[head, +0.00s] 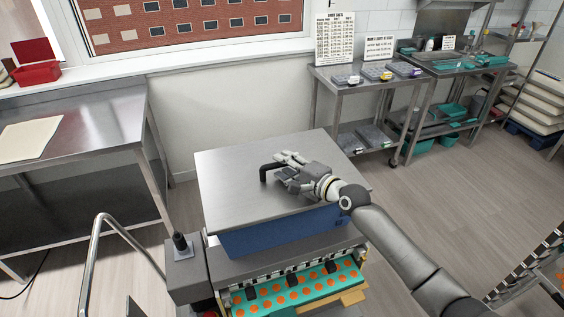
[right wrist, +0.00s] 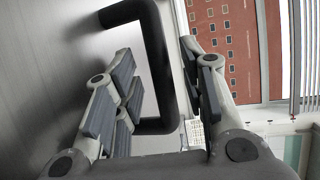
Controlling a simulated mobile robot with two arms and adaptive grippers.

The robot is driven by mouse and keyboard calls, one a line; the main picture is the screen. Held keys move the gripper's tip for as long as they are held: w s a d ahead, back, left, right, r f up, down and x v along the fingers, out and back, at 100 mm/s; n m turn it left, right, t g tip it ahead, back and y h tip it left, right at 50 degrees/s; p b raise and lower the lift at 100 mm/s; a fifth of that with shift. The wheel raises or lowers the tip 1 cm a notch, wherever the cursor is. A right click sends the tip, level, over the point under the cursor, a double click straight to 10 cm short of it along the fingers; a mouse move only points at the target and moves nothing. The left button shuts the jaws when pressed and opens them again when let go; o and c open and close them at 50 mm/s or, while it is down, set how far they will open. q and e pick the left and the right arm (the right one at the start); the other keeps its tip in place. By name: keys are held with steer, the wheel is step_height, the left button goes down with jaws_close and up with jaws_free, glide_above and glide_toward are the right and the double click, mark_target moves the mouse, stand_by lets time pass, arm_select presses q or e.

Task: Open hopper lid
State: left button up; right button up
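The hopper lid (head: 235,185) is a flat steel plate lying closed on the blue hopper (head: 275,236) in the head view. A black bar handle (head: 265,173) stands on the lid; it also shows in the right wrist view (right wrist: 158,60). My right gripper (head: 286,166) is just above the lid at the handle. In the right wrist view its fingers (right wrist: 162,95) are spread apart, with part of the handle between them. Contact between fingers and handle is not clear. My left gripper is not in view.
Below the hopper is a teal mould tray (head: 262,306) with orange rounds. A grey box with a black knob (head: 180,243) stands left of it. A steel table (head: 80,125) is at left, a steel cart (head: 360,85) behind right. Open floor lies right.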

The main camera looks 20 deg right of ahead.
steer(key=shift+w+a, duration=0.3)
steer(key=shift+w, duration=0.35)
steer(key=shift+f, duration=0.1)
steer(key=c, duration=0.4)
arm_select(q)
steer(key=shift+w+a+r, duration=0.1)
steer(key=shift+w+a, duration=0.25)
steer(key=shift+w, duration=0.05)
arm_select(e)
jaws_close()
